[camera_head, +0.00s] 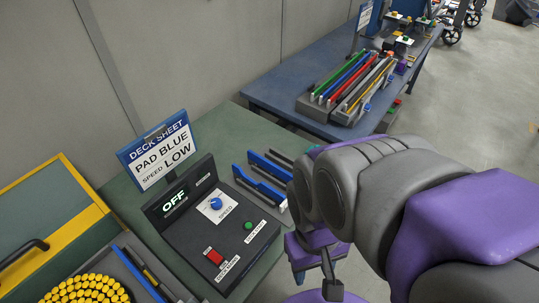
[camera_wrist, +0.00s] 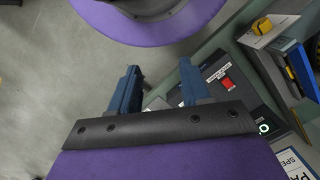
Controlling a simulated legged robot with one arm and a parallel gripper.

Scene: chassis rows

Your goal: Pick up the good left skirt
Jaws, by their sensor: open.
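Long blue pieces (camera_head: 259,186) lie on the green table just right of the black control box in the head view. They look like side skirts, with dark grey parts beside them. I cannot tell which one is the good left skirt. My arm hides part of that area. My gripper shows in the wrist view (camera_wrist: 158,82), its two blue fingers spread apart with nothing between them. It hangs beside the control box, near the table's edge, partly over the grey floor.
The black control box (camera_head: 170,229) has a red button, a green button, a blue knob and an OFF display. A sign (camera_head: 158,151) reads PAD BLUE, SPEED LOW. Yellow-capped parts (camera_head: 88,291) fill the lower left. A blue table (camera_head: 290,82) behind carries racks of coloured bars (camera_head: 352,84).

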